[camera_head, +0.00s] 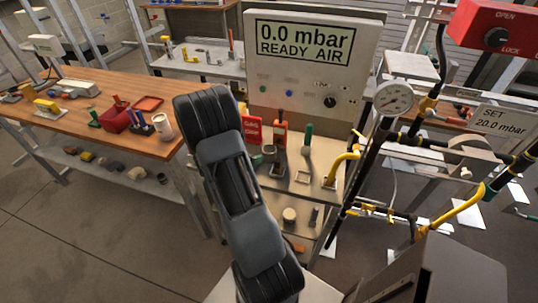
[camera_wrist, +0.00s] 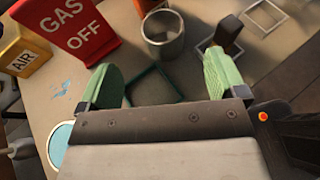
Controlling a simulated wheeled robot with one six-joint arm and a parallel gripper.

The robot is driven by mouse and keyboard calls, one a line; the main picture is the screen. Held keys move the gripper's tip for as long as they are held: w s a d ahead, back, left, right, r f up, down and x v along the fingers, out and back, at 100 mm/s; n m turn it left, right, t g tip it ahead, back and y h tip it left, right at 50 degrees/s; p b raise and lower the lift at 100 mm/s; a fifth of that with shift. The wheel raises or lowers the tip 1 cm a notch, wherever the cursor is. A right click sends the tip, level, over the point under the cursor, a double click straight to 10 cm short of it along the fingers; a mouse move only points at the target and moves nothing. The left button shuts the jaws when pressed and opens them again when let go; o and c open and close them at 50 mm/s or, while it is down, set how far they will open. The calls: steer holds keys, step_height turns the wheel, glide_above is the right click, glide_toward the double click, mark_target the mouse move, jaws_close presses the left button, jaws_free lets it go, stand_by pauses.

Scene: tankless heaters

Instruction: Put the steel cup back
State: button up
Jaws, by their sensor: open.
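The steel cup (camera_wrist: 163,42) stands upright and open-topped on the bench top, near the top middle of the wrist view. It also shows in the head view as a small grey cup (camera_head: 269,153) just right of my arm. My gripper (camera_wrist: 161,80) is open, with a green-padded finger on each side and nothing between them. The cup is beyond the fingertips, apart from them. A dark green square outline (camera_wrist: 181,94) on the bench shows between the fingers, empty where visible. In the head view my arm hides the gripper.
A red GAS OFF sign (camera_wrist: 82,30) and a yellow AIR block (camera_wrist: 22,50) stand left of the cup. A dark block (camera_wrist: 229,32) stands right of it in a pale outline. Behind rises the 0.0 mbar panel (camera_head: 310,75). A wooden bench (camera_head: 75,122) is at left.

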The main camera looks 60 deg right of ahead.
mark_target(274, 147)
steer(key=shift+p+x, duration=1)
steer(key=shift+x, duration=4)
steer(key=shift+s, duration=0.1)
steer(key=c, duration=1.2)
steer(key=shift+o, duration=0.2)
